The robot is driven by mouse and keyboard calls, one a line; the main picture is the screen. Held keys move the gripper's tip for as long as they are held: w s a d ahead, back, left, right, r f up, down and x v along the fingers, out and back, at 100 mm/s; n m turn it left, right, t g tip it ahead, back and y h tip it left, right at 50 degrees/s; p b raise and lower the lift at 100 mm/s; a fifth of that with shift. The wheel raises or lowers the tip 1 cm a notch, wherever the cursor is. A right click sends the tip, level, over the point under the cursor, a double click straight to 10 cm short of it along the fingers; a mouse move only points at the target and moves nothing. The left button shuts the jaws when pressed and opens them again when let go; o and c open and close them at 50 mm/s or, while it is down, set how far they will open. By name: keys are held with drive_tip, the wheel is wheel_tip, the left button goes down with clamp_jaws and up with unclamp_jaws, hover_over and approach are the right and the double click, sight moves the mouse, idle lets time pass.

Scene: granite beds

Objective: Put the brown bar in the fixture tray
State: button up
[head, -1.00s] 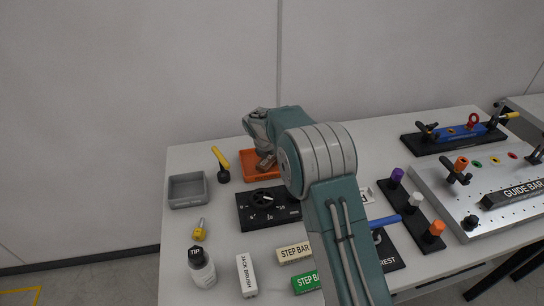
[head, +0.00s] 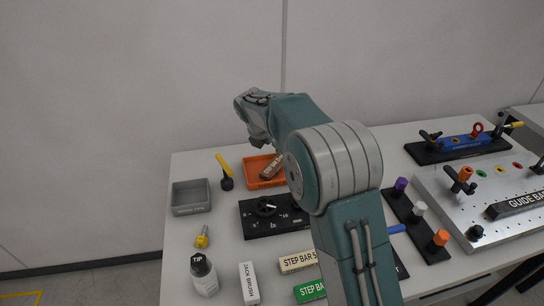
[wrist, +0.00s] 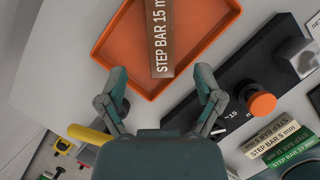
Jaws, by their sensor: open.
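The brown bar (head: 271,167), labelled STEP BAR 15 mm in the wrist view (wrist: 159,40), lies in a shallow orange tray (head: 252,178). In the head view it sits tilted towards the tray's right side. The orange tray's wall also shows in the wrist view (wrist: 112,22); whether it is the fixture tray I cannot read. My gripper (wrist: 163,82) is open and empty, its fingers apart near the tray's edge, with the bar's end between and beyond them. In the head view my gripper (head: 258,140) is above the back of the tray.
A grey bin (head: 190,197) stands left of the orange tray, with a yellow-handled tool (head: 224,170) between them. A black dial block (head: 262,222) lies in front. A white step bar (head: 298,262), a green step bar (head: 310,291) and a bottle (head: 203,275) are nearer.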

drive_tip(key=s+d+r+m+y, duration=0.1)
drive_tip(key=s+d+r+m, duration=0.4)
drive_tip(key=s+r+m, duration=0.3)
drive_tip(key=s+d+r+m, duration=0.6)
drive_tip(key=s, duration=0.5)
drive_tip(key=s+d+f+m+t, duration=0.1)
drive_tip(key=s+d+m, duration=0.1)
drive_tip(key=s+m, duration=0.5)
drive_tip(key=s+d+f+m+t+y, duration=0.1)
drive_tip(key=s+d+m, duration=0.1)
drive_tip(key=s+m, duration=0.6)
drive_tip(key=s, duration=0.5)
drive_tip(key=shift+d+f, duration=0.15)
drive_tip(key=shift+f, duration=0.1)
